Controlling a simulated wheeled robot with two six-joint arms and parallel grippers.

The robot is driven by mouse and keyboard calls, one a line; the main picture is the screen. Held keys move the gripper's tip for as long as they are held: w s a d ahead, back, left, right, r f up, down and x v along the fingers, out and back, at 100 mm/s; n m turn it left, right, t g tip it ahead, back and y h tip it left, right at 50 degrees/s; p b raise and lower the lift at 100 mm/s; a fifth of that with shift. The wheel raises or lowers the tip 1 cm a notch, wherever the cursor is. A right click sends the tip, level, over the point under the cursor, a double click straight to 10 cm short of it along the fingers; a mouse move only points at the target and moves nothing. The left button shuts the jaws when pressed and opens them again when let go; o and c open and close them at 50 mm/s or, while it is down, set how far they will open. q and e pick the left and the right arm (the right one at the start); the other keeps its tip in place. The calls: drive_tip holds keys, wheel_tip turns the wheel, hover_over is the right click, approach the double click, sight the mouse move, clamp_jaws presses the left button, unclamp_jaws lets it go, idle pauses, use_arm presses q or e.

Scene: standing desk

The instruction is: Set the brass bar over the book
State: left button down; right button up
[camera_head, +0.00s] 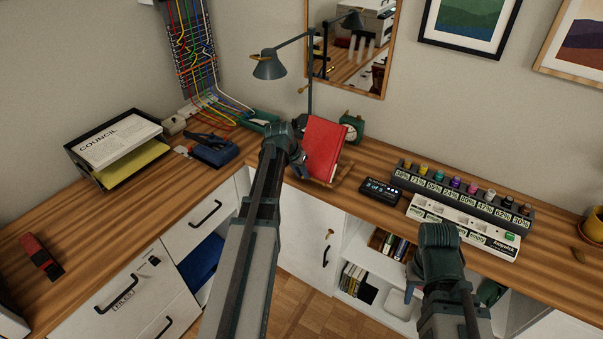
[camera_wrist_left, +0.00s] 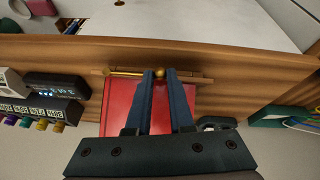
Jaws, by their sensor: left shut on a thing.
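The red book (camera_head: 322,148) leans upright on a wooden stand (camera_head: 335,180) on the desk; it also shows in the left wrist view (camera_wrist_left: 118,105). The brass bar (camera_wrist_left: 122,73) runs along the wooden ledge at the book's edge and has a round brass knob at one end. My left gripper (camera_wrist_left: 160,76) is shut on the brass bar at the knob, its fingers crossing in front of the book. In the head view my left gripper (camera_head: 300,163) is at the book's left side, and the arm hides part of it. My right gripper (camera_head: 412,292) hangs at the desk's front; its fingers are mostly hidden.
A desk lamp (camera_head: 270,66) and a green clock (camera_head: 352,127) stand behind the book. A small black display (camera_head: 381,191) and a rack of coloured bottles (camera_head: 465,188) are to the right. A blue tool (camera_head: 212,150) and a paper tray (camera_head: 117,148) are left.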

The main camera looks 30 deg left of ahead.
use_arm(q)
drive_tip(key=shift+r, duration=0.1)
idle(0.7)
drive_tip(key=shift+w+d+r+m+y+p, duration=0.15)
drive_tip(key=shift+d+r+m+y+p, duration=0.1)
drive_tip(key=shift+r+m+y+p, duration=0.25)
drive_tip(key=shift+w+d+r+m+y+p, duration=0.3)
drive_tip(key=shift+r+m+y+p, duration=0.1)
drive_tip(key=shift+m+y, duration=0.15)
drive_tip(key=shift+w+d+r+m+t+y, duration=0.15)
drive_tip(key=shift+d+r+m+t+y, duration=0.2)
drive_tip(key=shift+m+y, duration=0.15)
drive_tip(key=shift+w+d+r+m+t+y, duration=0.15)
drive_tip(key=shift+d+r+m+t+y, duration=0.15)
drive_tip(key=shift+m+y, duration=0.2)
drive_tip(key=shift+w+d+r+m+t+y, duration=0.1)
drive_tip(key=shift+d+r+m+y, duration=0.1)
drive_tip(key=shift+d+m+y, duration=0.3)
drive_tip(key=shift+w+d+r+m+t+y+b, duration=0.15)
drive_tip(key=shift+d+r+m+t+y+b, duration=0.2)
drive_tip(key=shift+d+m+y+b, duration=0.45)
drive_tip(key=shift+w+d+r+m+t+y+b, duration=0.1)
drive_tip(key=shift+d+r+m+t+y+b, duration=0.1)
drive_tip(key=shift+d+m+t+y+b, duration=0.5)
drive_tip(key=shift+d+r+m+t+y+b, duration=0.2)
drive_tip(key=shift+d+m+t+b, duration=0.2)
drive_tip(key=shift+d+m+b, duration=0.65)
drive_tip(key=shift+a+m, duration=0.25)
drive_tip(key=shift+m, duration=0.05)
drive_tip(key=shift+r, duration=0.1)
